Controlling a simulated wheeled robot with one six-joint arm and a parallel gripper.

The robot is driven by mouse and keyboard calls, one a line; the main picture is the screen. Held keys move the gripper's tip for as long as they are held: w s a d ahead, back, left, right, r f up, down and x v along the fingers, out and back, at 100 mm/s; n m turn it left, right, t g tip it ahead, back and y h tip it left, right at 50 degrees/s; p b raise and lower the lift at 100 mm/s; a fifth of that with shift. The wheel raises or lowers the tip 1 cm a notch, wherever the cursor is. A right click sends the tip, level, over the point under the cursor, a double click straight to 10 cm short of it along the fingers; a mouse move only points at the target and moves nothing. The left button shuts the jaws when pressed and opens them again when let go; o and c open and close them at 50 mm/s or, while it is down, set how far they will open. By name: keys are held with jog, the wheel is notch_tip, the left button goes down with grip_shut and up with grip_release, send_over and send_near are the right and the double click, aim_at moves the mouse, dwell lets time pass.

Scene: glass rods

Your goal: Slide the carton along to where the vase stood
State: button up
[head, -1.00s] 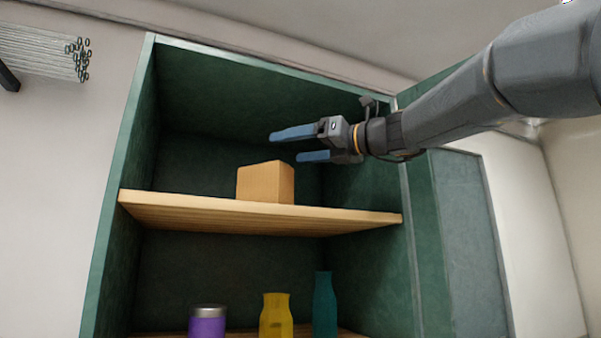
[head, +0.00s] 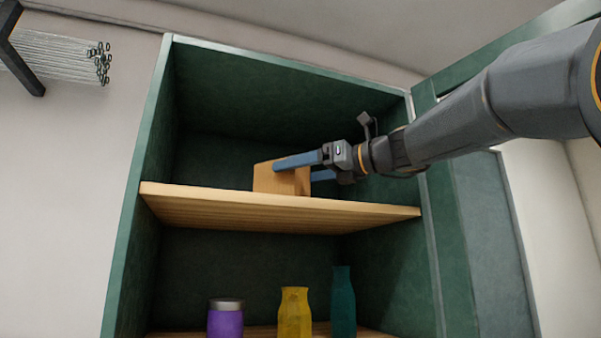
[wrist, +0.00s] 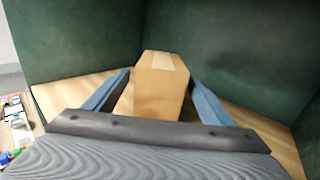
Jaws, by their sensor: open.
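The carton (head: 265,178) is a plain tan box standing on the upper wooden shelf (head: 280,211) of the green cabinet. My gripper (head: 296,168) is open at the carton, with one blue finger crossing in front of it in the head view. In the wrist view the carton (wrist: 160,85) stands upright between the two spread fingers (wrist: 158,92), with a pale strip on its top. No vase is seen on the upper shelf.
On the lower shelf stand a purple jar (head: 226,320), a yellow bottle (head: 295,314) and a teal bottle (head: 343,303). The upper shelf is bare left of the carton. Green side walls (head: 150,150) bound it. Glass rods (head: 65,55) hang on a rack at upper left.

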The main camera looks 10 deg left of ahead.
aim_at(273, 177)
jog(key=shift+p+x, duration=1.3)
jog(key=shift+x, duration=2.5)
jog(key=shift+f, duration=0.1)
jog(key=c, duration=1.3)
